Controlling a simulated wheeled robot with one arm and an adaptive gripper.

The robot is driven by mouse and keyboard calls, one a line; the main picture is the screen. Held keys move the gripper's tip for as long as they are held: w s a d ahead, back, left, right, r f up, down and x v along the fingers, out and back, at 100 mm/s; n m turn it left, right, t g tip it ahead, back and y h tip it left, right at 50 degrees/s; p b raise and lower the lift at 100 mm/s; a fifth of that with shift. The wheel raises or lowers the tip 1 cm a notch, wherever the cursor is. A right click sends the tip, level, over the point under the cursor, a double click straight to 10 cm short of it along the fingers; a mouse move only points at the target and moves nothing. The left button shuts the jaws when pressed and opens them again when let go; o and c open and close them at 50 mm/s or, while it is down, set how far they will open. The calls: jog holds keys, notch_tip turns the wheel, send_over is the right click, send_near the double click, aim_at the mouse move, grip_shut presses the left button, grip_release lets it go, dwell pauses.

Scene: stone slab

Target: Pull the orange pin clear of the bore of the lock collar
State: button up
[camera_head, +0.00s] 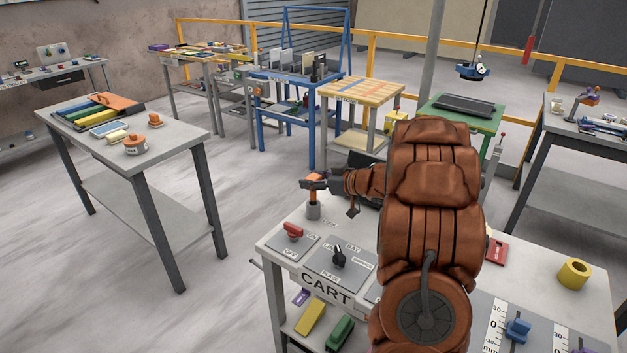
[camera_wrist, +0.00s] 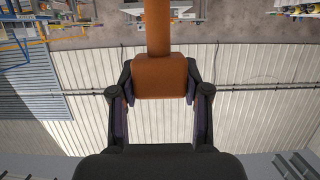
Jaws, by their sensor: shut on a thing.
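The orange pin (camera_head: 313,187) stands upright over the grey lock collar (camera_head: 313,212) at the back left of the cart top. Its lower part meets the collar's top in the head view, and how deep it sits in the bore I cannot tell. My gripper (camera_head: 318,181) is shut on the pin's head, reaching in from the right. In the wrist view, the pin's block-like head (camera_wrist: 160,77) is between both fingers and its shaft runs to the top edge. The collar does not show there.
A red knob (camera_head: 293,232) and a black knob (camera_head: 338,257) stand on panels in front of the collar. A yellow ring (camera_head: 574,273) and a blue slider (camera_head: 518,330) are on the right. My arm hides the cart's middle. Open floor lies left of the cart.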

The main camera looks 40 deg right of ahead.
jog(key=shift+r, duration=0.2)
jog(key=shift+r+p, duration=3.05)
jog(key=shift+p, duration=0.25)
jog(key=w+a+r, duration=0.2)
jog(key=a+r, duration=0.1)
jog(key=a, duration=1.1)
jog(key=w+a+r, duration=0.2)
jog(key=a+r, duration=0.2)
jog(key=a, duration=1.1)
jog(key=shift+w+a+h, duration=0.15)
jog(key=shift+a+h, duration=0.1)
jog(key=shift+h, duration=0.05)
